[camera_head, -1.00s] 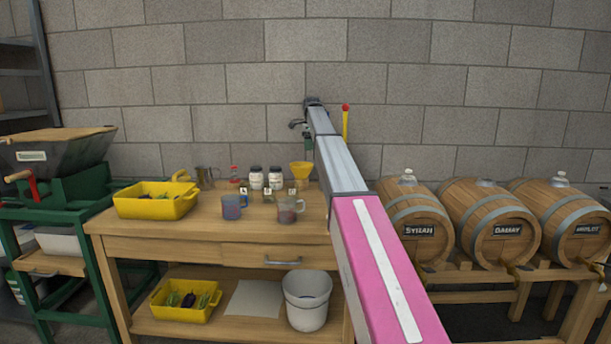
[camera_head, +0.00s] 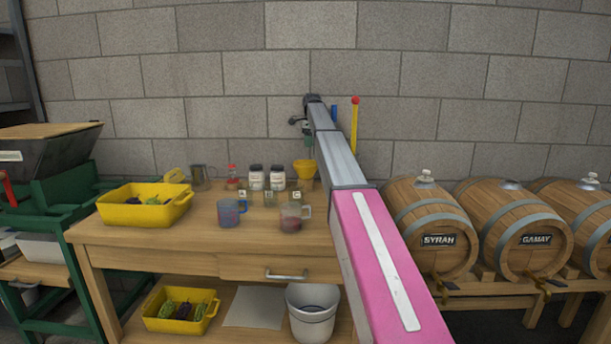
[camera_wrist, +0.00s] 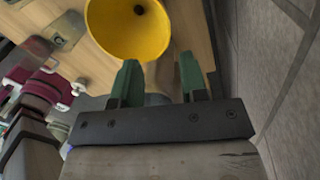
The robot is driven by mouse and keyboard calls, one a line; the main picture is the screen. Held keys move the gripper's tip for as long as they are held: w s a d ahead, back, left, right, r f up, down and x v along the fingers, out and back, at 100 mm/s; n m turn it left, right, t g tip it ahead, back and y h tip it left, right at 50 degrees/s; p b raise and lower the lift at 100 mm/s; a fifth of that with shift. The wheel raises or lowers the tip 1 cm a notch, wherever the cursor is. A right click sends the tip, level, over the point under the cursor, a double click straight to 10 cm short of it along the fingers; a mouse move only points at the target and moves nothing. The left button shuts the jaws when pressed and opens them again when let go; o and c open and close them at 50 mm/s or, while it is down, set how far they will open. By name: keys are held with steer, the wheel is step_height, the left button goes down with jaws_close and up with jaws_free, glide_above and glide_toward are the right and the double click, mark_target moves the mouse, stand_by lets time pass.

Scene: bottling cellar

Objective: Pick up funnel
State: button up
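The yellow funnel (camera_head: 305,169) stands at the back right of the wooden workbench, mouth upward, partly beside my arm in the head view. In the wrist view the funnel (camera_wrist: 128,28) is large at the top, its round mouth and dark hole facing the camera. My gripper (camera_wrist: 160,80) shows there with two green fingers spread apart and empty. The funnel's rim lies just beyond the fingertips; whether they touch it I cannot tell. In the head view my gripper (camera_head: 309,148) is small, just above and beside the funnel, mostly hidden by my arm.
A block wall (camera_head: 230,70) rises behind. Barrels (camera_head: 432,228) stand to the right.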

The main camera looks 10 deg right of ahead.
mark_target(310, 165)
step_height(310, 165, down, 8)
steer(key=shift+a+f, duration=0.1)
steer(key=shift+f, duration=0.15)
jaws_close()
steer(key=shift+s, duration=0.1)
stand_by(1.5)
